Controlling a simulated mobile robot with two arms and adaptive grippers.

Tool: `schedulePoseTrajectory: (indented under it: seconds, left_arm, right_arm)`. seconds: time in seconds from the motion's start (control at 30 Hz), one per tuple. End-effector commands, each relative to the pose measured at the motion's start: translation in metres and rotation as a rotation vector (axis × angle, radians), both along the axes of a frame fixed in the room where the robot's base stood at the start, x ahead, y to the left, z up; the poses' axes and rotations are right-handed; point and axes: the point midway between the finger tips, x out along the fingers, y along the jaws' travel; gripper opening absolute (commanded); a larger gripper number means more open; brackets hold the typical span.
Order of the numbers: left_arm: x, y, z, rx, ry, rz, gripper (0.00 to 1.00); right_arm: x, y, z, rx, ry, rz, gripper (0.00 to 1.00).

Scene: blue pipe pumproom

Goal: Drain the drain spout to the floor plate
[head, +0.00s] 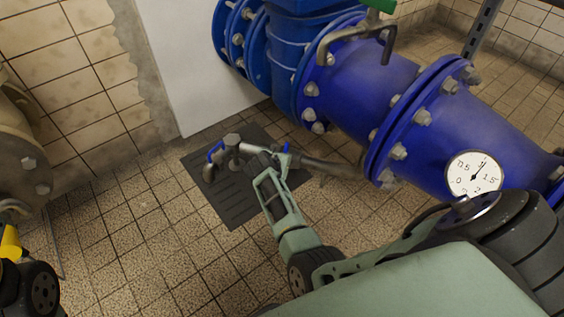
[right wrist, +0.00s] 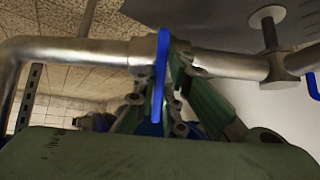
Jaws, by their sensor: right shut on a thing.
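A blue lever (right wrist: 161,75) sits on the spout, upright between the fingers of my right gripper (right wrist: 163,85). In the head view, my right gripper (head: 273,160) reaches the spout from below and is shut on this lever, a bit of which shows blue. A second blue piece (head: 215,150) is near the mouth. No water shows.
The large blue flanged pipe (head: 375,75) with a round gauge (head: 474,176) stands right of my arm. A green-handled valve (head: 380,5) is above. A beige flanged pipe (head: 20,155) is at the far left. The tiled floor (head: 130,240) left of the plate is clear.

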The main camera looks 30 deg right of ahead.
Motion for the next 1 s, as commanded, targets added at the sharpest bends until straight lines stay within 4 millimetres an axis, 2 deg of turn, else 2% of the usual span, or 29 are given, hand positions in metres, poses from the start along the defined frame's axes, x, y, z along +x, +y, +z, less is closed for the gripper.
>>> schedulePoseTrajectory:
  seconds: [0.33,0.37,0.57,0.83,1.0]
  left_arm:
    - [-0.0014,-0.0006,0.0015,0.005,-0.008,0.001,0.42]
    - [-0.0014,-0.0006,0.0014,0.005,-0.008,0.001,0.42]
    - [-0.0013,-0.0007,0.0012,0.005,-0.007,0.001,0.42]
    - [0.0011,-0.0008,-0.0016,0.008,0.006,0.002,0.42]
    - [0.0008,-0.0006,0.0051,0.007,0.004,0.002,0.42]
  right_arm:
    - [-0.0006,0.0003,-0.0007,0.008,-0.004,-0.008,0.0]
    - [-0.0006,0.0003,-0.0007,0.008,-0.004,-0.008,0.12]
    - [-0.0003,0.0002,-0.0005,0.006,-0.003,-0.006,0.28]
    - [-0.0001,-0.0001,0.0,0.003,-0.002,-0.003,0.28]
    - [-0.0006,-0.0008,0.0021,-0.034,0.044,0.054,0.28]
